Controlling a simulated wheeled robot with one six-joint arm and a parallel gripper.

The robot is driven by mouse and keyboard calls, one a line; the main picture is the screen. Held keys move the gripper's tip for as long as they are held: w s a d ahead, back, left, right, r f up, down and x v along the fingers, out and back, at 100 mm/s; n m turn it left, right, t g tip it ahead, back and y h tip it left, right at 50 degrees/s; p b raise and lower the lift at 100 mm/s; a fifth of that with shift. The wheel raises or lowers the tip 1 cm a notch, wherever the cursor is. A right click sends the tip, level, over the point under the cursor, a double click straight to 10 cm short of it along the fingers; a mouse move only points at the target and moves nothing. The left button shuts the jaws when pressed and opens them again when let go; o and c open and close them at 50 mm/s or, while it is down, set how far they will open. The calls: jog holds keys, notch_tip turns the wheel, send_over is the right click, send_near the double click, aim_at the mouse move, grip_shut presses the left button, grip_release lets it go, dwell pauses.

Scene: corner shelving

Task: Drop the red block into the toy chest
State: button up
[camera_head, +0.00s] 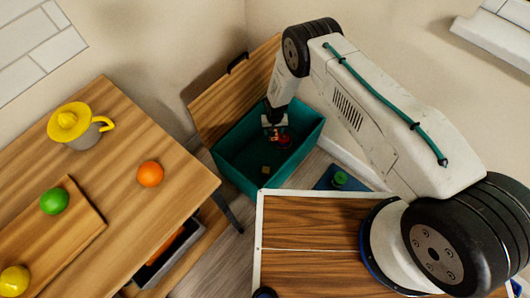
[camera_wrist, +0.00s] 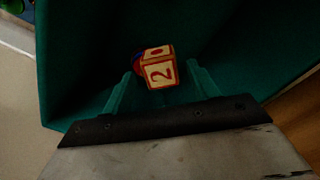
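The red block (camera_wrist: 160,74) has a cream face with a red 2 and red edges. In the wrist view it is just beyond my fingertips, with a gap on the right side. In the head view, the red block (camera_head: 283,141) shows small and partly covered, just under my gripper (camera_head: 275,126). My gripper (camera_wrist: 161,78) has its green fingers apart and points down inside the toy chest. The toy chest (camera_head: 232,168) is a green box with its wooden lid (camera_head: 225,88) raised. I cannot tell whether the block rests on something.
A small tan block (camera_head: 265,170) lies in the chest. A red-and-blue thing (camera_wrist: 138,62) shows behind the red block. A wooden table (camera_head: 120,215) at left carries a yellow-lidded jug (camera_head: 82,128), an orange (camera_head: 150,174) and a green fruit (camera_head: 54,201). A wall stands behind the chest.

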notch_tip(320, 180, up, 8)
jog(key=shift+f, duration=0.1)
dwell(0.6)
dwell(0.3)
